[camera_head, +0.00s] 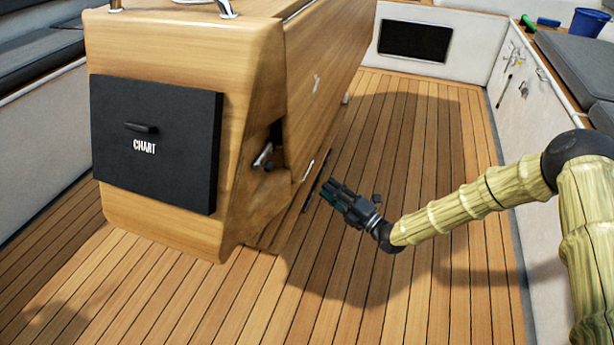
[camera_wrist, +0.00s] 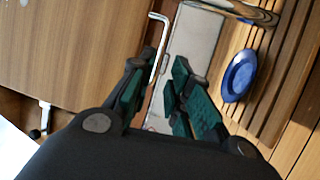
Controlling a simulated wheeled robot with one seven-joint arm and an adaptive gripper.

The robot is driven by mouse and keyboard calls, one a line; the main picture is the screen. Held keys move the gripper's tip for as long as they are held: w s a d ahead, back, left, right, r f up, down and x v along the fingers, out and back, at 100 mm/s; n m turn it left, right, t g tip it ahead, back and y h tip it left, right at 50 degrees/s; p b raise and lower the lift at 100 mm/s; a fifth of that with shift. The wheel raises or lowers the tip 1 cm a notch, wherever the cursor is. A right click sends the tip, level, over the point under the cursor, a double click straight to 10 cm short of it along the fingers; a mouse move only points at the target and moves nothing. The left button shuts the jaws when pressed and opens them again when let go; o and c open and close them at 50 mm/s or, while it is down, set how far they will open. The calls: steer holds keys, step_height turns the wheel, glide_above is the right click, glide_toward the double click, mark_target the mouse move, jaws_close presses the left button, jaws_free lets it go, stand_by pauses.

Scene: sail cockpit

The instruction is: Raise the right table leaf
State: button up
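The wooden table's right leaf (camera_head: 325,75) hangs down along the right side of the console, its wood face also filling the upper left of the wrist view (camera_wrist: 75,45). A thin bent metal handle (camera_wrist: 159,45) shows beside the leaf in the wrist view; a small pale bar (camera_head: 309,171) shows at the leaf's lower edge in the head view. My gripper (camera_head: 325,190) is just right of that lower edge. Its green-padded fingers (camera_wrist: 160,90) are apart, with the handle's lower part appearing between them. Contact cannot be told.
The black CHART panel (camera_head: 157,143) is on the console's front. A silver bar (camera_head: 263,155) sits in a recess by the leaf. Bare plank floor (camera_head: 400,200) lies right of the table. A blue round object (camera_wrist: 238,76) shows in the wrist view; a blue bucket (camera_head: 590,22) stands far right.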

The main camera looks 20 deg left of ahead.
steer(key=b+x, duration=0.2)
steer(key=x, duration=0.8)
steer(key=shift+w+a, duration=0.1)
steer(key=shift+a, duration=0.05)
jaws_close()
